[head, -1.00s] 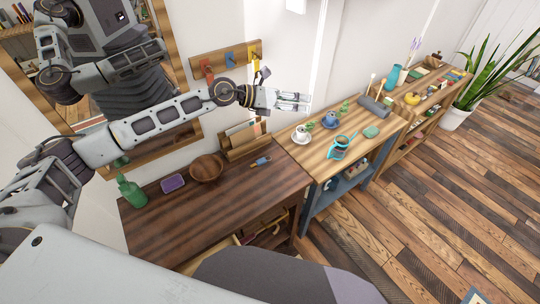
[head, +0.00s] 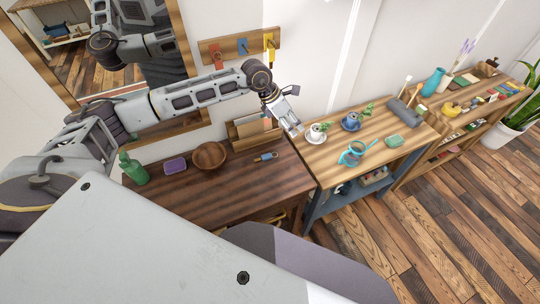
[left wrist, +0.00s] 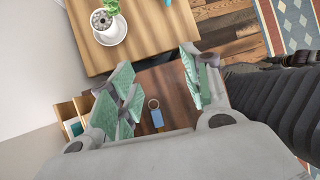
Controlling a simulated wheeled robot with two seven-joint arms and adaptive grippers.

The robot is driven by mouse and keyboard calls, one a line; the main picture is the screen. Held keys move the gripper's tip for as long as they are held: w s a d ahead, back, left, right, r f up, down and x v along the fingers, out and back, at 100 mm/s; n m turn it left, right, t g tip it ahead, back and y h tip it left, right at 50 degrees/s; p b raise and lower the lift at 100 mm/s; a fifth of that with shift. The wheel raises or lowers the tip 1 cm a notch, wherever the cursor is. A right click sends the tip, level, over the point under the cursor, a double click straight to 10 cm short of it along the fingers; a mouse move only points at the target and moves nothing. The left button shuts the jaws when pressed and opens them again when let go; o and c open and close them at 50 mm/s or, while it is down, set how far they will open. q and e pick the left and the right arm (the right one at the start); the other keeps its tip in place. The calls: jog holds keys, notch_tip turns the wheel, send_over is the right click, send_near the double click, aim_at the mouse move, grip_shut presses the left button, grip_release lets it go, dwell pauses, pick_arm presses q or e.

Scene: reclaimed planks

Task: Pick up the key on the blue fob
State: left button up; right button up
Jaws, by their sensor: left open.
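The key on the blue fob (head: 266,157) lies flat on the dark wooden table, near its right back part. My left gripper (head: 294,127) is open and empty, above and to the right of the fob in the head view, pointing down. Its spread greenish finger pads (left wrist: 158,72) show in the left wrist view, apart from the key. My right gripper is not in view.
A wooden letter holder (head: 250,136) stands behind the fob, with a wooden bowl (head: 209,156) to the left. A lighter table (head: 350,140) at right bears a potted plant on a white saucer (head: 316,137). A wall rack (head: 222,48) has coloured hooks.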

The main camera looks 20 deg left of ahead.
pick_arm(q)
jog(key=a+f+y, duration=0.2)
jog(key=a, duration=0.2)
jog(key=g+y, duration=0.3)
send_over(262, 156)
jog(key=shift+s+f, duration=0.1)
jog(key=shift+f, duration=0.45)
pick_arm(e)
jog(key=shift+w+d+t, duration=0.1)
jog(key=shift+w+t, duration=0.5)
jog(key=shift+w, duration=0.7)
pick_arm(q)
jog(key=shift+f, duration=0.1)
notch_tip(262, 156, down, 6)
jog(key=b, duration=0.3)
jog(key=shift+f, duration=0.1)
jog(key=shift+f+b, duration=0.65)
jog(key=shift+f, duration=0.45)
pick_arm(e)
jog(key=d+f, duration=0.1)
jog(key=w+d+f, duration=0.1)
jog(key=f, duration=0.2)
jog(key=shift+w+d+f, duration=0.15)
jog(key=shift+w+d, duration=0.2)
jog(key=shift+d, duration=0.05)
